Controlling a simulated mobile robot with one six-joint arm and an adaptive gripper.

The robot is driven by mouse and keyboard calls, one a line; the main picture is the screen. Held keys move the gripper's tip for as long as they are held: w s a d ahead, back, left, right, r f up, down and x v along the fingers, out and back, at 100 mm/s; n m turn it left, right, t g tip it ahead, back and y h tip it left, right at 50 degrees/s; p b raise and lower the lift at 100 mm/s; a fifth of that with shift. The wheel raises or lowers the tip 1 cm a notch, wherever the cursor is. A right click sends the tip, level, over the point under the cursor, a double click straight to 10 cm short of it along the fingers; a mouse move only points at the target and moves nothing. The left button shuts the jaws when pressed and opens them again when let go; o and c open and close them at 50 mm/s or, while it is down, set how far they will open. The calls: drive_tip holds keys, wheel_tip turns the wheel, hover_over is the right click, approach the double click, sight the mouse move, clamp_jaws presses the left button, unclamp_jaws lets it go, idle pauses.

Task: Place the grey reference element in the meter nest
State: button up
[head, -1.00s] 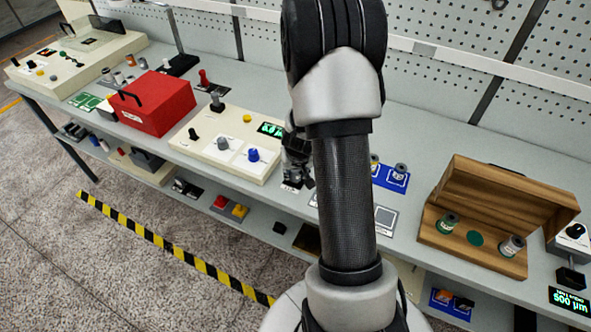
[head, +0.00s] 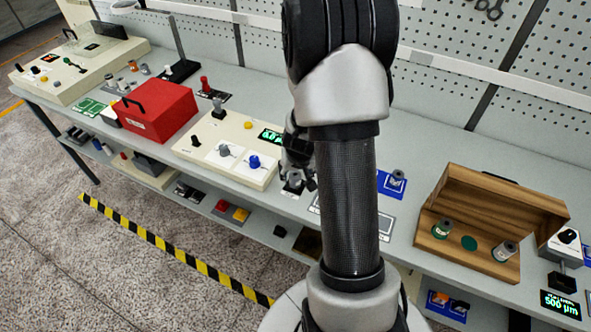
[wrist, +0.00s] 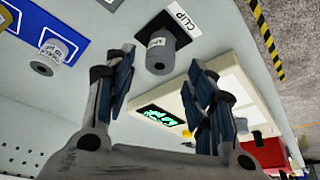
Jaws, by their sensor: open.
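A grey cylinder (wrist: 160,55) with a white label stands on a black plate marked CLIP (wrist: 175,22) in the wrist view. My gripper (wrist: 164,76) is open, its fingers on either side of the cylinder in the picture; contact cannot be told. In the head view my gripper (head: 297,178) is low at the bench's front, partly behind my arm. The cream meter box (head: 200,133) with a green display (head: 270,137) is left of it. Which grey piece is the reference is not legible.
A blue mat (head: 391,184) with a grey cylinder (head: 398,177) lies right of my arm. An open wooden case (head: 460,245) holds two cylinders. A red box (head: 155,110) stands left of the meter. My arm hides the middle of the bench.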

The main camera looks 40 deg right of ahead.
drive_tip(key=s+a+r+n+t+y+p, duration=0.1)
drive_tip(key=s+a+r+n+p, duration=0.1)
drive_tip(key=a+r, duration=0.85)
drive_tip(key=s+a+r+n+y+p, duration=0.1)
drive_tip(key=s+a+r+n+p, duration=0.1)
drive_tip(key=a+r, duration=0.85)
drive_tip(key=s+a+r+n, duration=0.1)
drive_tip(key=s+a+r, duration=0.1)
drive_tip(key=s+r, duration=0.2)
drive_tip(key=s+a+r+n, duration=0.1)
drive_tip(key=s+a+r, duration=0.2)
drive_tip(key=s, duration=0.7)
wheel_tip(320, 180, up, 2)
drive_tip(key=shift+s+r+n+y, duration=0.25)
drive_tip(key=shift+s+n+y, duration=0.05)
drive_tip(key=shift+n, duration=0.1)
